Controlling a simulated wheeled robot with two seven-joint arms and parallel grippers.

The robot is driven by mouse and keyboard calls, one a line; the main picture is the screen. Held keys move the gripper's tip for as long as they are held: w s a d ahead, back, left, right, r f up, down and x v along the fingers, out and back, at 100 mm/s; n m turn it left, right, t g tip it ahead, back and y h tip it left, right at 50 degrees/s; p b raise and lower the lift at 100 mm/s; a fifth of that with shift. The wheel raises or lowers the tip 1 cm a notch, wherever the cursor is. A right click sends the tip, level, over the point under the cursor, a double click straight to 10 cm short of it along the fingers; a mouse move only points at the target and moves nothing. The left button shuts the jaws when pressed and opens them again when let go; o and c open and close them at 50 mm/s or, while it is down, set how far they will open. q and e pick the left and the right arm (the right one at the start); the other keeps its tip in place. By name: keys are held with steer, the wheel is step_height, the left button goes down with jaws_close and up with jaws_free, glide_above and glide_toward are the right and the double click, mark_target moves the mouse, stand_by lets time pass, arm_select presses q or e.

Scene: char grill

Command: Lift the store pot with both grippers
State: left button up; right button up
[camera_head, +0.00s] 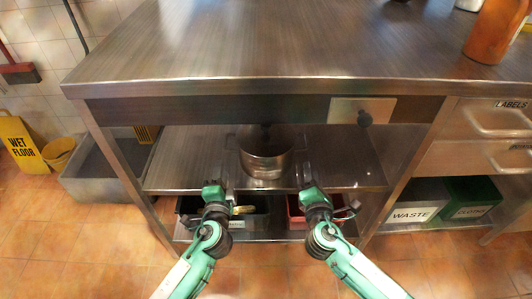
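The store pot (267,163) is a shiny metal pot standing upright on the middle shelf under the steel table. It has a small handle on each side. My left gripper (225,176) is at the front of the shelf, to the left of the pot and a little nearer to me. My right gripper (304,174) is to the right of the pot at a similar depth. Both appear apart from the pot. The fingers are small and blurred, so I cannot tell how far they are spread.
The steel tabletop (250,45) overhangs the shelf (345,172). Bins sit on the lower shelf. A waste bin (413,212) and a green bin (470,197) stand right, below drawers (490,118). A grey tub (95,178) and wet floor sign (21,146) stand left.

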mark_target(225, 139)
arm_select(q)
steer(key=shift+w, duration=0.1)
arm_select(e)
steer(key=shift+w, duration=0.1)
